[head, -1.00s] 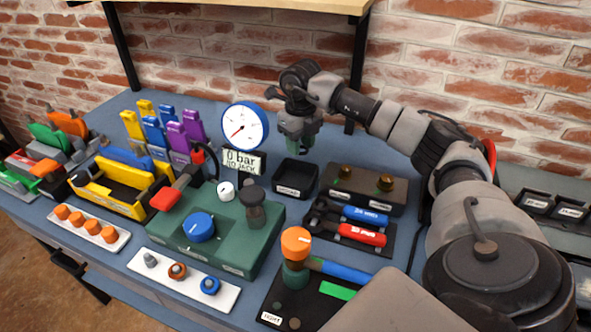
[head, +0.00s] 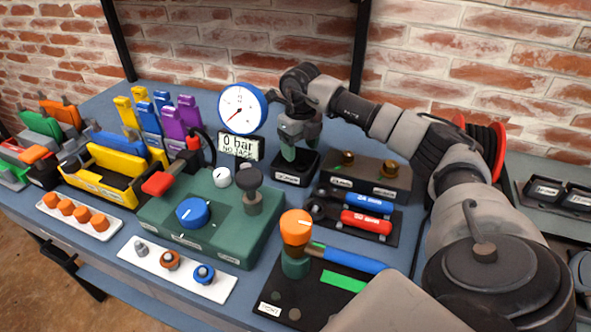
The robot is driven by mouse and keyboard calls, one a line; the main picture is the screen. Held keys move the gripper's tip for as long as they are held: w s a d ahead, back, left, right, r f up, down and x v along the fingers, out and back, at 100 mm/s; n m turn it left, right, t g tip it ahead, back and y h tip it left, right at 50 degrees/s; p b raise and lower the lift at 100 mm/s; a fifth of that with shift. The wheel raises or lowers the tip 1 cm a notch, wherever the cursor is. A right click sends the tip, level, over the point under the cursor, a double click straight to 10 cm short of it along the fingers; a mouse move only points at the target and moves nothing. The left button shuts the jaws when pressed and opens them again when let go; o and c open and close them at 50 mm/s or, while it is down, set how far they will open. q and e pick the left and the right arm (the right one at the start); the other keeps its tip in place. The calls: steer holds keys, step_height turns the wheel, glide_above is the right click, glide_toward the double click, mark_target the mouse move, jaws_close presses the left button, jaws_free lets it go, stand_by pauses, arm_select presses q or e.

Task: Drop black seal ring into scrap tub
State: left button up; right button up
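My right gripper (head: 300,154) reaches in from the right and points down over a small black tub (head: 291,181) at the back middle of the bench. Its green-tipped fingers stand apart, with a dark gap between them, low over the tub's opening. The tub has a small pale label on its front that I cannot read. I cannot make out a black seal ring; the fingers and the tub's wall hide most of the inside. My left gripper is not in view.
A pressure gauge (head: 242,108) with a "0 bar" display stands left of the gripper. A green pump block (head: 215,225) with a dark upright knob lies in front. A dark fittings block (head: 371,178) and a tool tray (head: 376,239) are to the right.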

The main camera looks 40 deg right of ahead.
mark_target(300, 168)
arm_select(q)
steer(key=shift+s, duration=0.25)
arm_select(e)
steer(key=shift+r, duration=0.25)
arm_select(q)
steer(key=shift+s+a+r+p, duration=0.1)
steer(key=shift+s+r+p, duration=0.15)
steer(key=shift+p, duration=0.1)
arm_select(e)
step_height(300, 168, up, 10)
steer(key=shift+r, duration=0.15)
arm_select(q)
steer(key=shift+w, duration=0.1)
